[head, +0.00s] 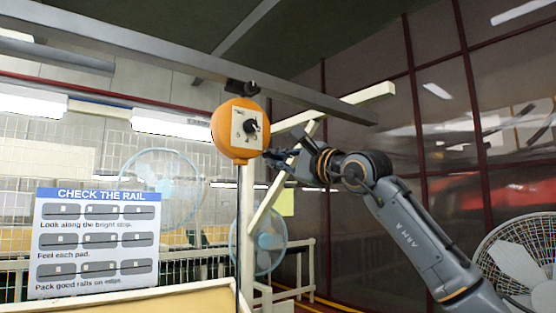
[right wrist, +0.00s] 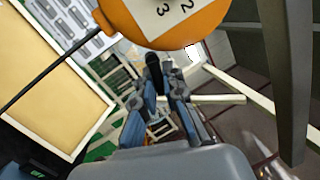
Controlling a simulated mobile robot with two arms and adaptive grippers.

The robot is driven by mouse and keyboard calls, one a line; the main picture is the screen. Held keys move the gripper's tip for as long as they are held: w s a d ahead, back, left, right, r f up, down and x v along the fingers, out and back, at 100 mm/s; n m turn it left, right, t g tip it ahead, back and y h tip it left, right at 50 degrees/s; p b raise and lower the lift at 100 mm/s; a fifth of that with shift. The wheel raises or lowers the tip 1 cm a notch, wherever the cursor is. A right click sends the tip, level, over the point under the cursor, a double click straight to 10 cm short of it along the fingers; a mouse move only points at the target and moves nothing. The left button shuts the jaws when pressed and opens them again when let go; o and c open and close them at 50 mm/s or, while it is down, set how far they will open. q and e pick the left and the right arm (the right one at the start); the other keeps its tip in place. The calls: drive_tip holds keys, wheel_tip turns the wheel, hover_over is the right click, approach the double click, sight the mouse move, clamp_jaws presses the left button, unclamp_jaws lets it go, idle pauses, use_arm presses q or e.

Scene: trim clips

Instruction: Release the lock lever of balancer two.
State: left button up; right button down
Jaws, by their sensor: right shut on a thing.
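An orange round balancer (head: 229,150) with a white dial plate and a black knob (head: 250,126) hangs from the grey overhead rail. Its lower part also shows at the top of the right wrist view (right wrist: 165,28), with the digits 2 and 3 on its plate. My right gripper (head: 273,155) is at the balancer's lower right side. In the right wrist view, its fingers (right wrist: 165,78) are closed around a dark lever-like piece (right wrist: 153,64) just below the orange housing; the fingers partly hide it. My left gripper is not in view.
A cable hangs below the balancer. A pale beam (head: 345,106) with a diagonal brace stands behind my right gripper. A sign headed CHECK THE RAIL (head: 97,240) is at lower left. Fans (head: 520,262) stand behind. The air left of the balancer is clear.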

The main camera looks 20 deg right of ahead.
drive_tip(key=shift+a+f+m+h+b, duration=0.1)
drive_tip(key=shift+f+m+h+b, duration=0.25)
drive_tip(key=shift+m+b, duration=0.8)
drive_tip(key=m+b, duration=0.1)
drive_tip(key=m+h+b, duration=0.1)
drive_tip(key=m, duration=0.1)
drive_tip(key=shift+a+f+t+b, duration=0.15)
drive_tip(key=shift+f+t+b, duration=0.15)
drive_tip(key=shift+b, duration=0.05)
drive_tip(key=shift+s+a+f+m+h+b, duration=0.2)
drive_tip(key=shift+m+h+b, duration=0.45)
drive_tip(key=shift+m, duration=1.25)
drive_tip(key=shift+s+a+m+h+b, duration=0.1)
drive_tip(key=shift+a+m+h+b, duration=0.3)
drive_tip(key=shift+m+b, duration=1.05)
drive_tip(key=shift+s+a+f+m+h+b, duration=0.15)
drive_tip(key=shift+m+h, duration=0.45)
drive_tip(key=shift+m, duration=1.8)
drive_tip(key=shift+w, duration=0.1)
